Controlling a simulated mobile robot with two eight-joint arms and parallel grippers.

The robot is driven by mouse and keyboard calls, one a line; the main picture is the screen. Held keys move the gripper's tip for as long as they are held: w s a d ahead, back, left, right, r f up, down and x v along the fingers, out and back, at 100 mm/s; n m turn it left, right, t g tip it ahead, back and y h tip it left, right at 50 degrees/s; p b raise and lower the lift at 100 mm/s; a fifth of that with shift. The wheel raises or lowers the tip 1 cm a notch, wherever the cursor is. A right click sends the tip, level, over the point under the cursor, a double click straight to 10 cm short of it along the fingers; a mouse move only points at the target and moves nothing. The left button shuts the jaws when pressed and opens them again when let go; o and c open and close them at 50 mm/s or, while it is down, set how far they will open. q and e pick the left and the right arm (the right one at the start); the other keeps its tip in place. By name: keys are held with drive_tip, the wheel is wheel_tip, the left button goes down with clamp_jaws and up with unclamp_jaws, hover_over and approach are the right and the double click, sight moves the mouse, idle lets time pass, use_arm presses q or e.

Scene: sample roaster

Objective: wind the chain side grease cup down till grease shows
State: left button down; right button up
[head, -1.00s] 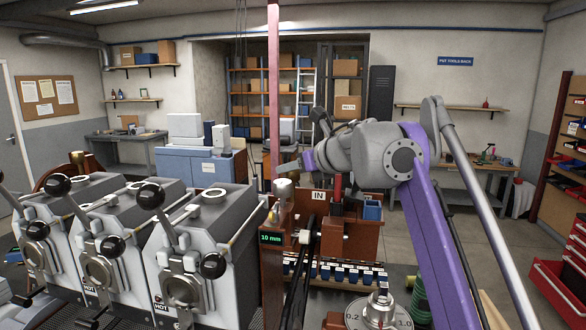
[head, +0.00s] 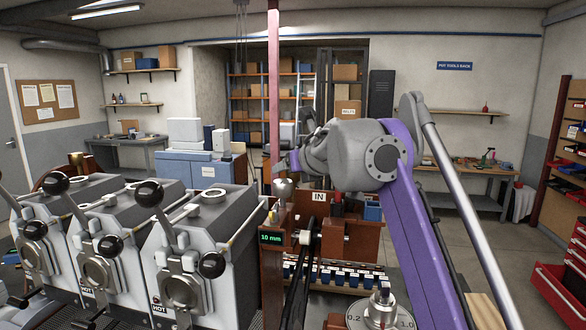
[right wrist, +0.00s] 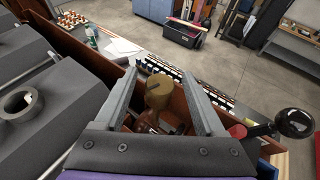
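I cannot make out any grease. My left gripper is not in view.
Grey roasters (head: 208,250) marked HOT stand to the left. The IN sign (head: 318,197) and dark chain-like strips (head: 303,265) are close by. A black knob on a lever (right wrist: 295,123) is right of the gripper.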

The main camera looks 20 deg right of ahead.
drive_tip(key=v, duration=1)
drive_tip(key=shift+s, duration=0.4)
drive_tip(key=shift+r, duration=0.1)
